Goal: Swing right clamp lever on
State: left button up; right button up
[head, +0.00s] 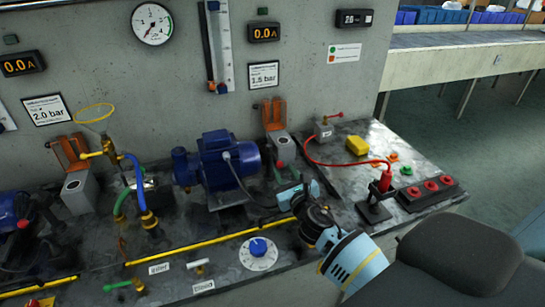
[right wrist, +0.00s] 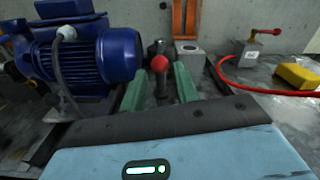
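The clamp lever, a dark stem with a red ball knob (right wrist: 160,63), stands in the right wrist view just right of the blue pump motor (right wrist: 95,60). My right gripper (right wrist: 160,88) has two green fingers spread apart, one on each side of the lever. I cannot tell whether they touch it. In the head view my right gripper (head: 291,178) is low over the bench beside the right blue pump (head: 222,160), and the lever cannot be made out there. My left gripper is not in view.
A grey box with an orange flap (head: 275,115) stands behind the gripper. A red hose (head: 345,163) loops from a small grey valve box (head: 323,130). A yellow block (head: 356,147) and a red-button panel (head: 430,189) are to the right. A blue dial (head: 259,247) is at the front.

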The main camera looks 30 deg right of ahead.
aim_at(276, 157)
jog(key=shift+b+x, duration=0.45)
jog(key=shift+x, duration=3.45)
jog(key=shift+a, duration=0.1)
grip_shut()
